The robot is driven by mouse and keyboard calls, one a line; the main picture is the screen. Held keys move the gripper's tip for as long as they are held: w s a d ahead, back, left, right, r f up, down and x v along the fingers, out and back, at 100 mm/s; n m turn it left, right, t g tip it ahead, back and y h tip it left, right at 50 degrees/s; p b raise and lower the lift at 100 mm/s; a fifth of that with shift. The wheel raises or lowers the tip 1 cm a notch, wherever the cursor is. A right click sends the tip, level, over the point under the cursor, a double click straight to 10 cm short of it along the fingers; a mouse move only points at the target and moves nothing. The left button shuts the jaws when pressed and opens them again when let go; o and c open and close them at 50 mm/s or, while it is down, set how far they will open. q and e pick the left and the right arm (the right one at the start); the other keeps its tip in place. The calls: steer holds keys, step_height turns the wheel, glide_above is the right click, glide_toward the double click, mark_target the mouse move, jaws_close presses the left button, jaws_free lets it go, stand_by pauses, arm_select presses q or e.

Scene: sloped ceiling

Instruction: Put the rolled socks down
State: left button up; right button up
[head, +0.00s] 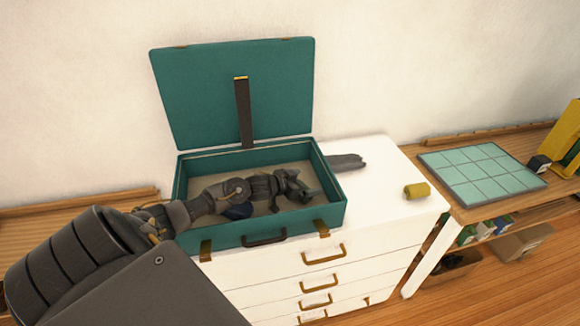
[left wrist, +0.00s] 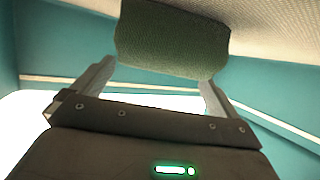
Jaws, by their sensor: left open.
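A dark green, knit-textured roll, which looks like the rolled socks (left wrist: 172,42), is between and just beyond my left fingertips in the left wrist view. I cannot make it out in the head view, where my gripper hides that spot. My left gripper (head: 304,187) is open and low inside the teal suitcase (head: 215,238), near its right end. Whether a finger touches the roll I cannot tell. The suitcase lies open on a white dresser (head: 385,165), its lid upright against the wall. My right gripper is out of view.
A dark blue item (head: 238,211) lies in the suitcase, partly behind my arm. A mustard roll (head: 417,190) and a grey flat object (head: 346,162) are on the dresser, right of the suitcase. A tiled teal board (head: 482,168) rests on the wooden shelf at right.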

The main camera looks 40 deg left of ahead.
arm_select(q)
steer(key=b+v, duration=0.2)
steer(key=v, duration=1)
steer(key=shift+r, duration=0.15)
